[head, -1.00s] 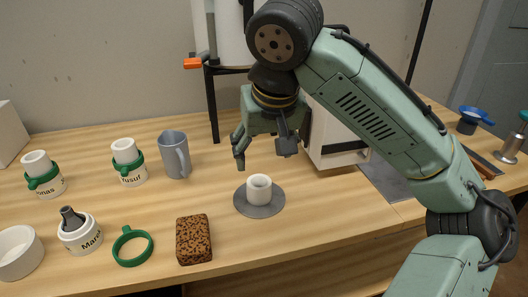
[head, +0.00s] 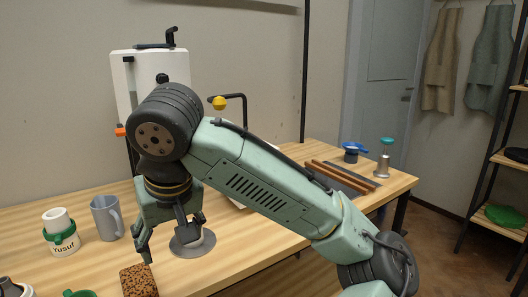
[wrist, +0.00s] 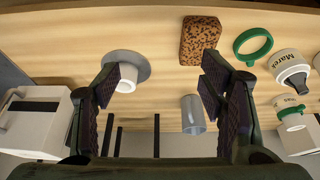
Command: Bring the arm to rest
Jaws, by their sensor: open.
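My gripper (head: 168,240) hangs fingers-down over the wooden table in the head view, open and empty. Its two dark fingers stand wide apart in the wrist view (wrist: 163,85), with nothing between their pads. A grey disc (head: 205,245) lies behind and beside the right finger in the head view. A small white cup stands on it; the wrist view shows the cup (wrist: 127,78) beside the left finger, apparently apart from it. In the head view the gripper mostly hides the cup.
A grey mug (head: 106,219), a white cup with a green band (head: 60,232) and a brown speckled block (head: 138,281) stand near the gripper. A white machine (head: 140,85) stands behind. Brown bars (head: 340,177) and a blue-topped item (head: 353,150) lie right, beyond my arm.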

